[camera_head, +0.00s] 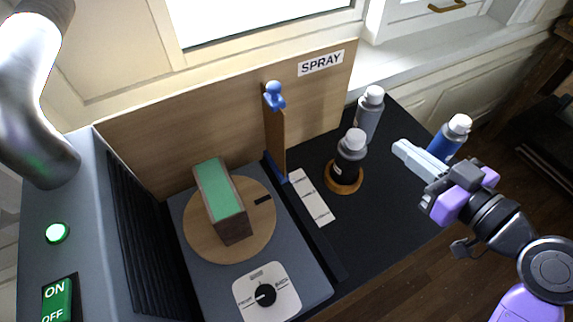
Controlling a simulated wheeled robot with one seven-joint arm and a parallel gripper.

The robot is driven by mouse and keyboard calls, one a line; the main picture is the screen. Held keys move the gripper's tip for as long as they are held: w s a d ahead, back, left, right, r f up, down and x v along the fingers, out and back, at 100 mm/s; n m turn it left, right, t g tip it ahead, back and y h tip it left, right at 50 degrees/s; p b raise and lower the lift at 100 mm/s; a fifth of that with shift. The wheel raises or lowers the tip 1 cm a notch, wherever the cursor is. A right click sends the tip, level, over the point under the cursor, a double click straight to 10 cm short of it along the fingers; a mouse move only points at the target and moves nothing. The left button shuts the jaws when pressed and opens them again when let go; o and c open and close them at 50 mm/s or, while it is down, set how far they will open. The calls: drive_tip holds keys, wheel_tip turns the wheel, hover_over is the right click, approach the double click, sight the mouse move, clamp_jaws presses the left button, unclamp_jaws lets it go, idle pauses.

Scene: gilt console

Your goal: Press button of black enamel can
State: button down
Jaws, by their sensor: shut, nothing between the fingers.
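The black enamel can (349,166) stands upright on a small round wooden base (345,184). Its white button cap (355,136) is on top, above a grey collar, and looks uncovered. My gripper (399,147) comes in from the right with its pale fingers shut and empty. The fingertips point left toward the black can. In the picture they are a short way right of its cap and appear apart from it. I cannot tell their exact height against the cap.
A grey can (367,118) stands behind the black can, and a blue can (446,141) stands behind my gripper. A blue-knobbed wooden post (276,130), a white strip (312,198) and a turntable (202,242) with a green-topped block (222,199) lie left. The black mat's front is clear.

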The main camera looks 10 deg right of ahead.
drive_tip(key=b, duration=0.2)
drive_tip(key=shift+r+b, duration=0.1)
drive_tip(key=shift+b, duration=0.3)
drive_tip(key=shift+a+r+b, duration=0.1)
drive_tip(key=shift+r+b, duration=0.35)
drive_tip(key=b, duration=0.2)
hover_over(356, 137)
drive_tip(key=s+d, duration=0.2)
wheel_tip(356, 137, down, 2)
drive_tip(key=f, duration=0.3)
drive_tip(key=shift+w+a+f, duration=0.2)
drive_tip(key=shift+a, duration=0.15)
drive_tip(key=shift+f, duration=0.55)
drive_tip(key=shift+f, duration=0.1)
